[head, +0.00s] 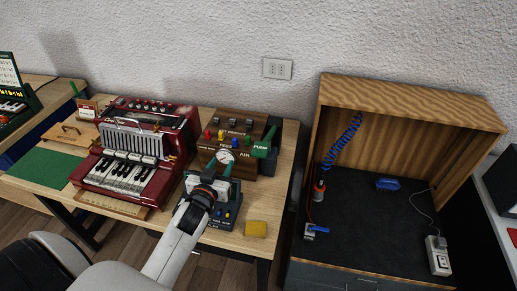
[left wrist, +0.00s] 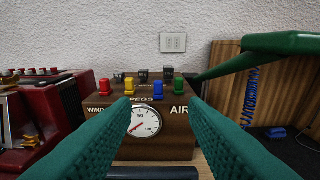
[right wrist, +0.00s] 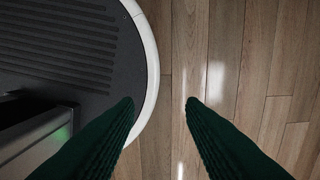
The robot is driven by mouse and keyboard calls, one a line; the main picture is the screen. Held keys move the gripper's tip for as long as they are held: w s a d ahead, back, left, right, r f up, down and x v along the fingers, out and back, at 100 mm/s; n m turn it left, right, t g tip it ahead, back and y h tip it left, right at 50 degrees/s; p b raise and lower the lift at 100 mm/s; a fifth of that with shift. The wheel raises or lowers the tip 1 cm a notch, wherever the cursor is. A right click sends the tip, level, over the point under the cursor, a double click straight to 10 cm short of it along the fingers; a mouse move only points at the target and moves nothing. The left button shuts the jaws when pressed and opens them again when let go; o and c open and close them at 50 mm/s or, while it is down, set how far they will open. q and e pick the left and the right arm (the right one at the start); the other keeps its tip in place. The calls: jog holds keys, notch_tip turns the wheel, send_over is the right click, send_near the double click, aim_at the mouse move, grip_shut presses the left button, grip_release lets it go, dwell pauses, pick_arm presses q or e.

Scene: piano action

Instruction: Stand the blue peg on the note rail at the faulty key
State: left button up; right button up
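The blue peg stands on top of the wooden PEGS box, in the head view (head: 235,143) and in the left wrist view (left wrist: 158,90). Red (left wrist: 104,86), yellow (left wrist: 129,86) and green (left wrist: 179,86) pegs stand in the same row. My left gripper (left wrist: 160,104) is open and empty, in front of the box and facing the blue peg. The red keyboard instrument (head: 175,122) stands left of the box. A pale wooden strip (head: 108,204) runs along the front of its keys; I cannot tell which key is faulty. My right gripper (right wrist: 159,104) is open and empty over the floor.
A round gauge (left wrist: 145,121) is on the box front. A green pump lever (left wrist: 280,43) reaches across the upper right. A small dark panel with knobs (head: 222,216) and a yellow block (head: 256,229) lie nearer the table edge. A wooden cabinet (head: 400,95) stands right.

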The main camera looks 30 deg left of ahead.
pick_arm(q)
jog(key=p, duration=0.1)
send_near(234, 143)
jog(key=x, duration=0.4)
jog(key=shift+a+r, duration=0.1)
jog(key=shift+r, duration=0.15)
jog(key=shift+w, duration=0.15)
jog(key=shift+w+p, duration=0.3)
jog(key=shift+w, duration=0.35)
jog(key=x, duration=0.2)
jog(key=shift+w+f, duration=0.25)
jog(key=shift+w+a+f, duration=0.15)
jog(key=shift+w, duration=0.4)
grip_shut()
pick_arm(e)
jog(key=shift+t, duration=0.3)
jog(key=w, duration=0.1)
jog(key=w+a+r, duration=0.1)
jog(key=w, duration=0.1)
jog(key=w+a+r, duration=0.1)
jog(key=shift+w+r, duration=0.25)
jog(key=shift+w, duration=0.15)
